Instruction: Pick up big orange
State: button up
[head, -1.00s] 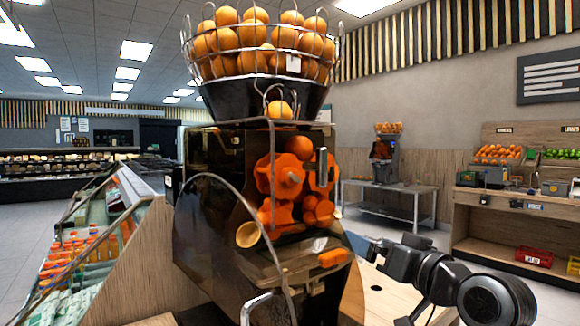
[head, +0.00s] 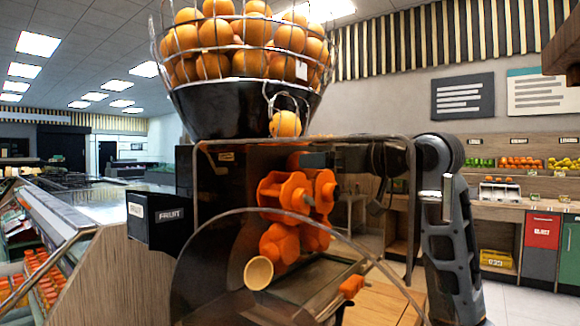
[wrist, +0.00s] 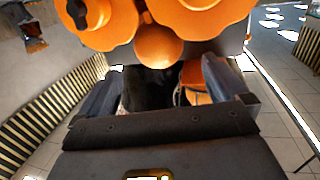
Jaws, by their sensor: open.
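A single orange (head: 285,124) sits in the wire feeder below the basket, at the front of the juicer (head: 240,190). Several more oranges (head: 215,35) fill the wire basket on top. I cannot tell which one is the big orange. My gripper (head: 306,160) shows dimly at the juicer's tinted cover, beside the orange press drums (head: 285,195). In the wrist view my gripper (wrist: 160,85) is open, its two dark fingers apart. A round orange shape (wrist: 158,46) lies just beyond the fingertips, with the press drums around it. Another orange part (wrist: 195,82) shows between the fingers, partly hidden.
A black box labelled fruit (head: 155,218) juts out at the juicer's left. A wooden counter (head: 385,305) lies at its lower right. A chilled display with bottles (head: 35,285) stands at far left. Fruit shelves (head: 520,170) line the right wall, with open floor before them.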

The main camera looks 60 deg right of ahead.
jog(key=p+x, duration=0.1)
jog(key=x, duration=0.5)
jog(key=shift+w+f, duration=0.2)
jog(key=shift+w, duration=0.05)
jog(key=shift+c, duration=0.3)
jog(key=c, duration=1.1)
jog(key=shift+r, duration=0.15)
